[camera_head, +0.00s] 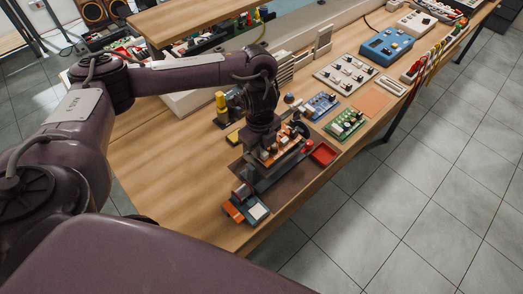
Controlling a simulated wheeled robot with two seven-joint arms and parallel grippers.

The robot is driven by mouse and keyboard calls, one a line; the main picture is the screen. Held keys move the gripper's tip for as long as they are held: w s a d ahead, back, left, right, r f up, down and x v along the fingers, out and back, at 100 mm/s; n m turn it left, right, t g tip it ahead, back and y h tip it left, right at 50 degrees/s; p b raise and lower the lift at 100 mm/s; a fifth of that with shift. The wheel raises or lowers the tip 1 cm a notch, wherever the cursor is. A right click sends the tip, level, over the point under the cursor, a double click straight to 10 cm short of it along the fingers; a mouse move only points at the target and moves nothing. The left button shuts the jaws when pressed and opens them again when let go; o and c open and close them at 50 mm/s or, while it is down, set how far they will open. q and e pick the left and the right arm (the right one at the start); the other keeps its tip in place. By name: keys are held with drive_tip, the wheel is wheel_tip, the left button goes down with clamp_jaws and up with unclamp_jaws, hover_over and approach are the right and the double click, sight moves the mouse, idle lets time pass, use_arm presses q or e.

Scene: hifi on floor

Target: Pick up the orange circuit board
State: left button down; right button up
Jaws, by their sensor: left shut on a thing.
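My left gripper (268,150) points down over the wooden table, in the middle of the camera_head view. It is shut on the orange circuit board (283,153), which carries small dark and pale parts and shows just below and beside the fingers. The gripper hides part of the board. A dark mat or stand (262,183) lies under the board; I cannot tell whether the board touches it. My right gripper is not in view.
A blue device (386,46) stands farther back. A small orange and blue item (246,209) lies in front. Table at left is clear.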

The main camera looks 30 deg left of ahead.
use_arm(q)
wheel_tip(320, 180, up, 22)
drive_tip(key=p, duration=0.8)
drive_tip(key=shift+p, duration=0.3)
idle(0.4)
